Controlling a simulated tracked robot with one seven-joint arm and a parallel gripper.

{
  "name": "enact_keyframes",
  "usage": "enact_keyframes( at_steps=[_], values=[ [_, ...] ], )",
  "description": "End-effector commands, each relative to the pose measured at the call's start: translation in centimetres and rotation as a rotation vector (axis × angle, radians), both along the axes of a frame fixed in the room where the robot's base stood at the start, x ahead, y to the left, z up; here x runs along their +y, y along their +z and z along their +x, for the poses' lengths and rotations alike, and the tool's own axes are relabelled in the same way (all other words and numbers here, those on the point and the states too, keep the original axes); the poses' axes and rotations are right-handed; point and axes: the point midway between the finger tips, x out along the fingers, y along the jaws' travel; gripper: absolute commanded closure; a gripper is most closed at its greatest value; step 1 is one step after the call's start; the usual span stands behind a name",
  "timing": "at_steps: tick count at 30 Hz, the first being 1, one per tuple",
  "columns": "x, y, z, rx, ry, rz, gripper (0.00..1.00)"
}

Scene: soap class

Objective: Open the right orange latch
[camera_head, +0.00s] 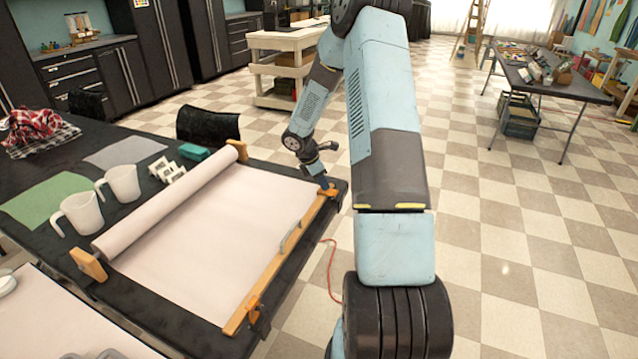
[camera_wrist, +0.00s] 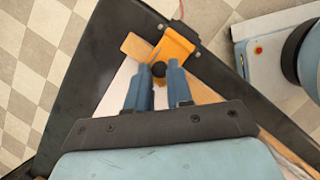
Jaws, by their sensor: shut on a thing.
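The right orange latch (camera_head: 331,190) sits at the far right end of the wooden bar (camera_head: 292,240), by the table corner. In the wrist view this latch (camera_wrist: 177,46) is an orange lever with a dark round knob (camera_wrist: 158,70) at its near end. My gripper (camera_wrist: 159,67) has its blue fingers shut on the knob, one on each side. In the head view my gripper (camera_head: 322,179) is small and partly hides the latch. A second orange latch (camera_head: 253,309) is at the near end of the bar.
White paper (camera_head: 215,240) unrolls from a roll (camera_head: 170,200) across the dark table (camera_head: 120,300). White pitchers (camera_head: 122,184) and small white blocks stand behind the roll. A red cable (camera_head: 331,270) hangs by the table edge.

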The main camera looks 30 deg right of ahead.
Motion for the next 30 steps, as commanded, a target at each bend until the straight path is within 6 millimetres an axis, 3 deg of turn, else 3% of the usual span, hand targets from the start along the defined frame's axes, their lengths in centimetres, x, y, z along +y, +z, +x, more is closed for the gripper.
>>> enact_keyframes(
  at_steps=[1,14,30],
  values=[
    [1.1,-0.1,0.0,0.003,0.009,0.004,1.00],
    [-0.8,0.4,-0.7,-0.081,0.000,0.067,1.00],
    [-2.7,1.5,-3.2,-0.447,-0.004,0.353,1.00]
  ],
)
